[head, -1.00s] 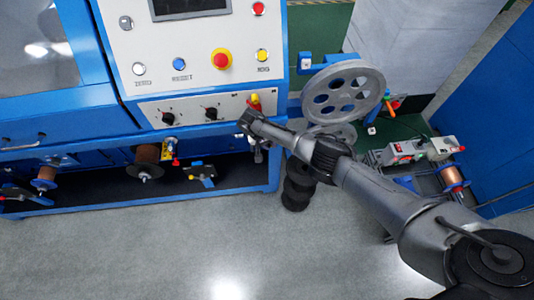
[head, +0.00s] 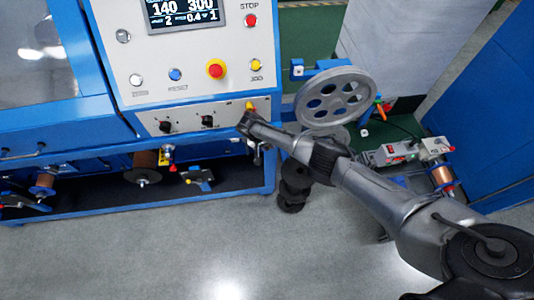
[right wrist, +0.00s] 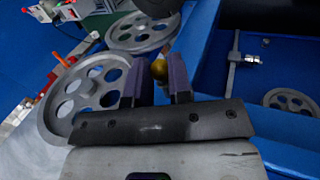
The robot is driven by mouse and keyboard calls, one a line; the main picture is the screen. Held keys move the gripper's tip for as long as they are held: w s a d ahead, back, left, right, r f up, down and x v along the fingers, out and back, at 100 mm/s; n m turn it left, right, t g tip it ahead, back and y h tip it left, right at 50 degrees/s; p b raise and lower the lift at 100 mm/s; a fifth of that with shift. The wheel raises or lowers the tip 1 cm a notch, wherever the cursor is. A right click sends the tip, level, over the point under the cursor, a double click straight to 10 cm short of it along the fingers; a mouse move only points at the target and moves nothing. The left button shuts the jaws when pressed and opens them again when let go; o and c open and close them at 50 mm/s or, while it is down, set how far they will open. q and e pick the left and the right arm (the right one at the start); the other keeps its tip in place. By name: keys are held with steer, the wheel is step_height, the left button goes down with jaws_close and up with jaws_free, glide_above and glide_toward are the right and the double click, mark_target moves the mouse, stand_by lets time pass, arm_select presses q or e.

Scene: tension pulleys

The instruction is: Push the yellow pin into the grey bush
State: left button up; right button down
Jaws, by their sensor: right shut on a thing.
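The yellow pin (head: 250,106) shows at the lower right of the machine's white front panel, just above the tip of my right gripper (head: 246,121). In the right wrist view its rounded yellow end (right wrist: 159,70) sits between the two purple-padded fingers of the right gripper (right wrist: 156,80), which is shut on it. The grey bush cannot be made out; the gripper and panel edge hide that spot. I cannot tell how deep the pin sits. My left gripper is not in view.
The panel carries a red emergency knob (head: 215,69), a display (head: 182,12) and black switches. The grey floor in front is clear.

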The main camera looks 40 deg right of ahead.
arm_select(q)
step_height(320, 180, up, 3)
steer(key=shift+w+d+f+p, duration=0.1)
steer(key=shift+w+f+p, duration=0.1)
steer(key=shift+p, duration=0.8)
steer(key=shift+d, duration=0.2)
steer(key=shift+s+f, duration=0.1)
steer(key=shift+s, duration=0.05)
